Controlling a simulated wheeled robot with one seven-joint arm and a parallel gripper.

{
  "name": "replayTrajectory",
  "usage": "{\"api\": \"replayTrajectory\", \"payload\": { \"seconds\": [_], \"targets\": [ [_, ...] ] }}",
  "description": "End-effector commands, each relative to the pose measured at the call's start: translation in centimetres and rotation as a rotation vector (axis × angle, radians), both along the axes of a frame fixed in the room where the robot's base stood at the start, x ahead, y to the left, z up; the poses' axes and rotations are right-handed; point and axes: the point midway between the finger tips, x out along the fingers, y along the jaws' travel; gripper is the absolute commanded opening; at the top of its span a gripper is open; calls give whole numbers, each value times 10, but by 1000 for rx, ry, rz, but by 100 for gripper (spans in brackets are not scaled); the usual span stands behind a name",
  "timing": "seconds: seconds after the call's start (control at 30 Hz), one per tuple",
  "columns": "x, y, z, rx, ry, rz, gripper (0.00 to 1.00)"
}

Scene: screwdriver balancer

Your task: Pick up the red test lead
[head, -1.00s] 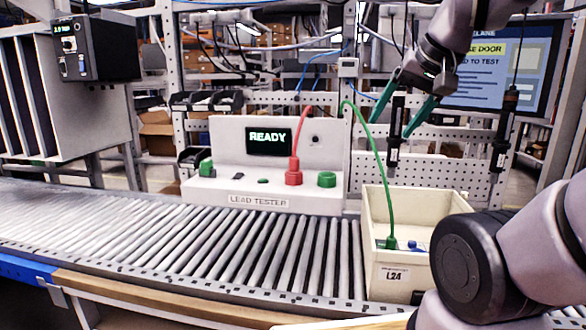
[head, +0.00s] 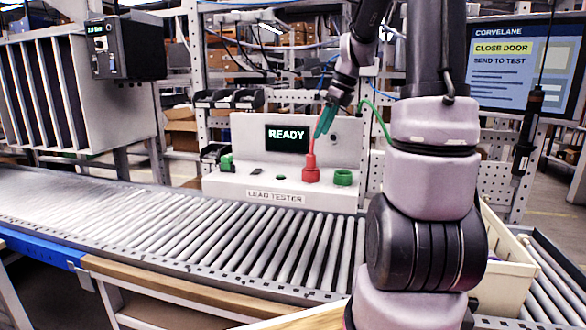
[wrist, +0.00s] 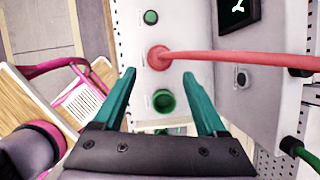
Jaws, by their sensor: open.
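The red test lead (head: 311,158) stands upright with its plug in the red socket of the white lead tester (head: 232,188). In the head view its upper cable is partly hidden by my gripper (head: 322,125). In the wrist view the red lead (wrist: 230,57) runs from its plug to the right edge, just beyond the fingertips. My gripper (wrist: 160,75) is open and empty, its teal fingers apart. The plug lies ahead of the gap between them, and a green socket (wrist: 163,101) shows between the fingers.
A green lead (head: 375,115) runs from the tester's side behind my arm. A cream bin (head: 510,270) is partly hidden by my arm at the right. The roller conveyor (head: 200,235) in front of the tester is clear. A screen (head: 520,65) stands at the far right.

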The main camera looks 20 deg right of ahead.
Motion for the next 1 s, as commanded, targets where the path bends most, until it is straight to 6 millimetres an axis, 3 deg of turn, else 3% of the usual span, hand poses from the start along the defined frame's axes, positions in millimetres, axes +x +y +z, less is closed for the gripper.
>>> {"api": "replayTrajectory", "payload": {
  "seconds": [0.8,1.0],
  "targets": [
    [25,20,-96,9,11,-18,74],
    [28,23,-104,8,8,-18,74]
  ]
}}
